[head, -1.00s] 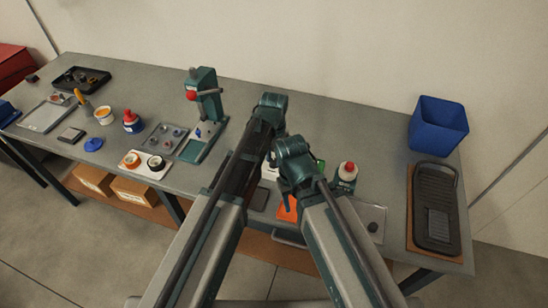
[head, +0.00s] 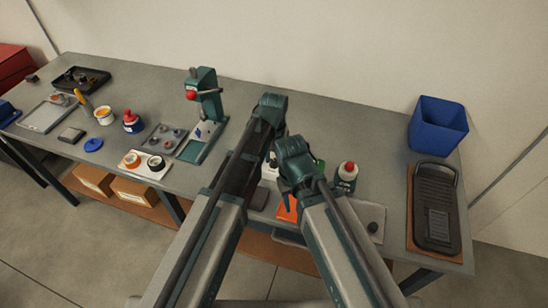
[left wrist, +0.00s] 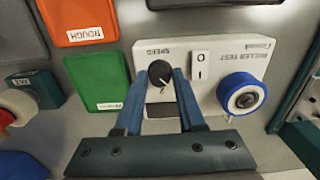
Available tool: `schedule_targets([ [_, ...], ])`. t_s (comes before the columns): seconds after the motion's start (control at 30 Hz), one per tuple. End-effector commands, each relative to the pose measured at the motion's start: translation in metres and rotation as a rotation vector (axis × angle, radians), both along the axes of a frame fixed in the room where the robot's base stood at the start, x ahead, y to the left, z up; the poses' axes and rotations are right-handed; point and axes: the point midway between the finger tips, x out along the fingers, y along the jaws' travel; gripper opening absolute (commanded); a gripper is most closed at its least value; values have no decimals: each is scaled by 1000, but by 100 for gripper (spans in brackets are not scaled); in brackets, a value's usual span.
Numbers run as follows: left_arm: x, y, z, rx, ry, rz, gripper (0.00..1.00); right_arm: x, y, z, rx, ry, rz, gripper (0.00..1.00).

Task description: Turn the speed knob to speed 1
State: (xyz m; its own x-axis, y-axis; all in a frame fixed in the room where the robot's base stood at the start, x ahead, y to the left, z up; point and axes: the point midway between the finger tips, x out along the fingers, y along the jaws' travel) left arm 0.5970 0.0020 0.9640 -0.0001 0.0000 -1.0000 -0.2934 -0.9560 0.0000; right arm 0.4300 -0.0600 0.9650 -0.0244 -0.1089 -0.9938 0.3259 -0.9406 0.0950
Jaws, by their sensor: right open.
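The speed knob (left wrist: 160,73) is a round black knob with a white pointer mark, on a white roller tester (left wrist: 213,62) labelled SPEED. In the left wrist view the tester's lettering is upside down. My left gripper (left wrist: 162,78) has its two blue fingers on either side of the knob, close against it.
The tester also has a rocker switch (left wrist: 201,66) and a blue-rimmed roller (left wrist: 241,94). A green press (head: 205,110) stands to the left.

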Motion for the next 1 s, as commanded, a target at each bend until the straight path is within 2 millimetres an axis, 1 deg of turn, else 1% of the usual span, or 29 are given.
schedule_targets([
  [0.03, 0, 0, 0, 0, 0, 0, 50, 0, 0, 0, 0, 0, 0, 50],
  [0.1, 0, 0, 0, 0, 0, -1, 62, 0, 0, 0, 0, 0, 0, 50],
  [0.13, 0, 0, 0, 0, 0, -1, 64, 0, 0, 0, 0, 0, 0, 50],
  [0.4, 0, 0, 0, 0, 0, -1, 64, 0, 0, 0, 0, 0, 0, 50],
  [0.57, 0, 0, 5, 0, 0, -1, 64, 0, 0, 5, 0, 0, 0, 50],
  [0.77, 0, 0, 22, 0, 0, -1, 64, 0, 0, 22, 0, 0, 1, 50],
  [1.0, 0, 0, 56, 0, 0, -1, 64, 0, 0, 56, 0, 0, 2, 50],
])
